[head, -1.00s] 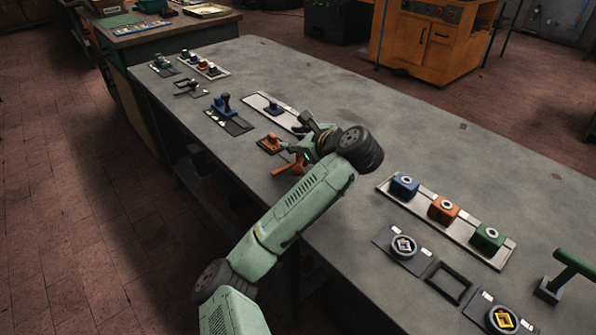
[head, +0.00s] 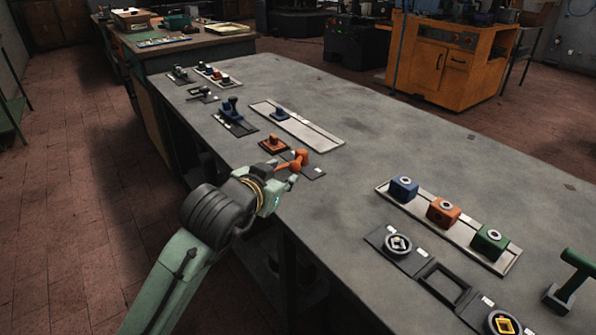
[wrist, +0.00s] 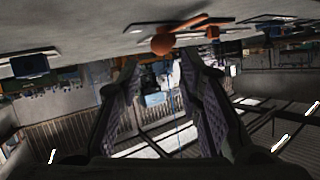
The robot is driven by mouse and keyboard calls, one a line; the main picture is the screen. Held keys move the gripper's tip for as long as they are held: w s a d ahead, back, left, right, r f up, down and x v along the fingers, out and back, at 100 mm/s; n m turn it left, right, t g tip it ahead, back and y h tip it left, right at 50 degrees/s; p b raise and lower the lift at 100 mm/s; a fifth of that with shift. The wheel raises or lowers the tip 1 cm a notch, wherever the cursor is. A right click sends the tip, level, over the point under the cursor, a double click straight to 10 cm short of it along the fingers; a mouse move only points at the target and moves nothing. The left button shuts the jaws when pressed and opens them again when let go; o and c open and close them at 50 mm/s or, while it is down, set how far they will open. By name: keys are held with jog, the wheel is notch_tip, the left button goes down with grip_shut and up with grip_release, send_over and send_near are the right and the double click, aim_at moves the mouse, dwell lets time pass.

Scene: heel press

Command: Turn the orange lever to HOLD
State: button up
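The orange lever (head: 294,162) stands on a dark plate (head: 314,171) near the front edge of the bench. Its labels are too small to read. In the wrist view, the lever's round orange knob (wrist: 162,44) and its arm appear at the top, against the bench surface. My gripper (head: 290,181) is just in front of the lever in the head view, low at the bench edge. In the wrist view, my gripper (wrist: 157,62) is open, its two dark fingers apart and nothing between them. The knob lies beyond the fingertips; contact is not visible.
A small orange control (head: 273,144) sits just behind the lever, with a blue lever (head: 231,106) farther left. A pale rail (head: 310,132) carries a blue block. Blue, orange and green blocks stand on another rail (head: 455,231) to the right. The bench middle is clear.

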aim_at(292, 168)
jog(key=p+x, duration=0.2)
jog(key=x, duration=0.8)
jog(key=shift+w, duration=0.25)
jog(key=shift+c, duration=0.2)
grip_shut()
